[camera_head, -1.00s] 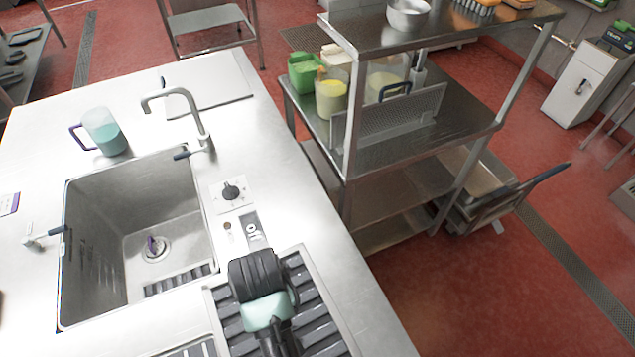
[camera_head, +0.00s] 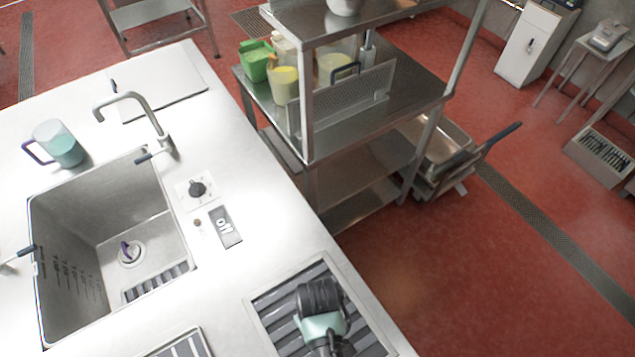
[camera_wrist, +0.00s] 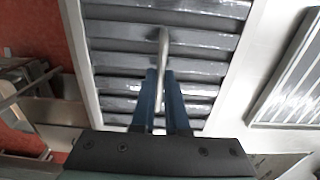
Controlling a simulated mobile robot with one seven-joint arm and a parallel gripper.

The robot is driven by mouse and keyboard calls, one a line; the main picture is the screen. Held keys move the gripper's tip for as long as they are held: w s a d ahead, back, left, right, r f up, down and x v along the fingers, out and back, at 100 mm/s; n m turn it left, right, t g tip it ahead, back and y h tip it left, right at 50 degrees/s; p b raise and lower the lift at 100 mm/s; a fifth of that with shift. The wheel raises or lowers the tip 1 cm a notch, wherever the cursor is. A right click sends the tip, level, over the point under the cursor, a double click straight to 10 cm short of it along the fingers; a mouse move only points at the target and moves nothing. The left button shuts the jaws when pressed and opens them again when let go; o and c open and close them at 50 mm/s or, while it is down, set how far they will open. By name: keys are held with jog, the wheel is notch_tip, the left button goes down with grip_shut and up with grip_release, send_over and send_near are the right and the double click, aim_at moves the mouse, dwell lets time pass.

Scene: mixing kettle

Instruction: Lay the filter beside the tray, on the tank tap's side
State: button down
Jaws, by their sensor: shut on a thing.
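My gripper (camera_wrist: 162,100) has blue fingers closed on a thin pale metal rod (camera_wrist: 163,48). What the rod belongs to cannot be made out. In the head view my wrist hangs over a grey ribbed panel (camera_head: 262,312) in the counter and hides the fingers. The ribbed panel also shows below the fingers in the wrist view (camera_wrist: 115,56). A perforated metal sheet (camera_head: 345,105) with a dark handle stands upright on the shelf; I cannot tell whether it is the filter. A small tap with a dark lever (camera_head: 18,256) is at the sink's left edge.
The sink (camera_head: 90,200) has a purple-handled drain piece (camera_head: 130,250). A curved faucet (camera_head: 140,105), a jug of teal liquid (camera_head: 60,148), a knob (camera_head: 197,189) and a display (camera_head: 225,227) stand around it. A second ribbed panel (camera_head: 185,346) is at the front. The steel shelf (camera_head: 310,90) stands to the right.

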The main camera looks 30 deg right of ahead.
jog(key=shift+f, duration=1.5)
jog(key=shift+f, duration=0.15)
jog(key=c, duration=0.9)
grip_release()
